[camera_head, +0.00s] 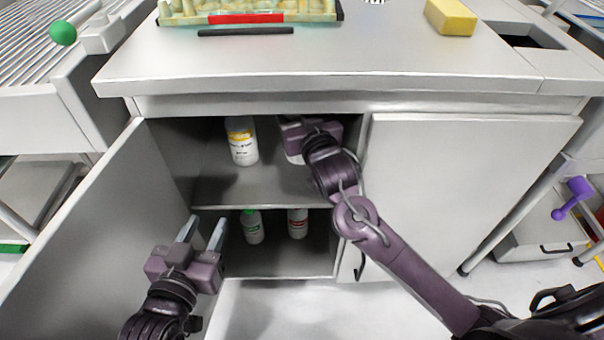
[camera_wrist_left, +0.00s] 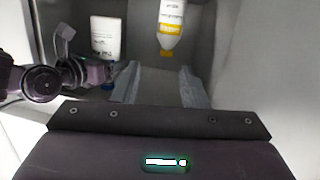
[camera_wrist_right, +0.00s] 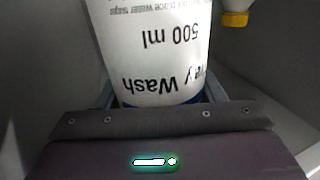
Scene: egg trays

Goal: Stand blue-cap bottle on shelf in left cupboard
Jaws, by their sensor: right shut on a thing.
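The blue-cap bottle (camera_wrist_right: 155,45) is white with a "500 ml" label and fills the right wrist view. My right gripper (camera_head: 298,130) is shut on it inside the left cupboard, above the upper shelf (camera_head: 265,190). In the head view the gripper hides most of the bottle (camera_head: 294,153). The left wrist view shows the bottle (camera_wrist_left: 105,38) upside down in the picture, its blue cap partly seen by the gripper. I cannot tell whether its base touches the shelf. My left gripper (camera_head: 205,228) is open and empty in front of the cupboard's lower left side.
A yellow-cap bottle (camera_head: 241,145) stands on the upper shelf, left of the held one. A green-cap bottle (camera_head: 252,228) and a red-labelled bottle (camera_head: 297,223) stand below. The left door (camera_head: 85,225) is open; the right door (camera_head: 455,190) is shut.

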